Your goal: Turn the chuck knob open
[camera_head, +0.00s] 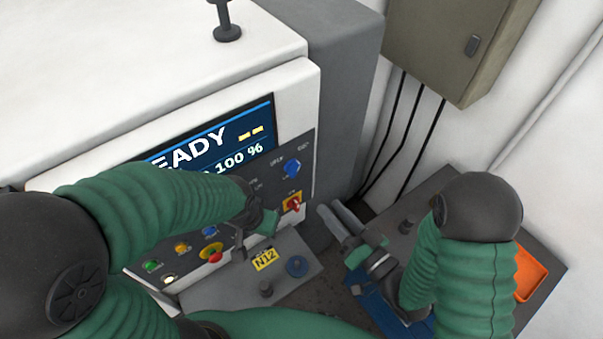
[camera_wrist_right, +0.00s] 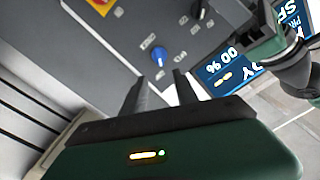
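The control panel (camera_head: 307,150) has a blue knob (camera_head: 291,167) to the right of the display, with small labels around it. I take this as the chuck knob, but its labels are too blurred to confirm. It also shows in the right wrist view (camera_wrist_right: 158,54), ahead of the fingers and apart from them. My right gripper (camera_head: 330,212) is to the lower right of the knob. In the right wrist view its two dark fingers (camera_wrist_right: 158,80) stand apart with nothing between them. My left gripper (camera_head: 258,222) is in front of the panel, below the display; its fingers are unclear.
A red switch on a yellow plate (camera_head: 293,203) sits just below the blue knob. A red stop button (camera_head: 212,252) and several coloured buttons are farther left. A lower shelf bears an N12 label (camera_head: 265,260). An orange tray (camera_head: 530,275) is at right.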

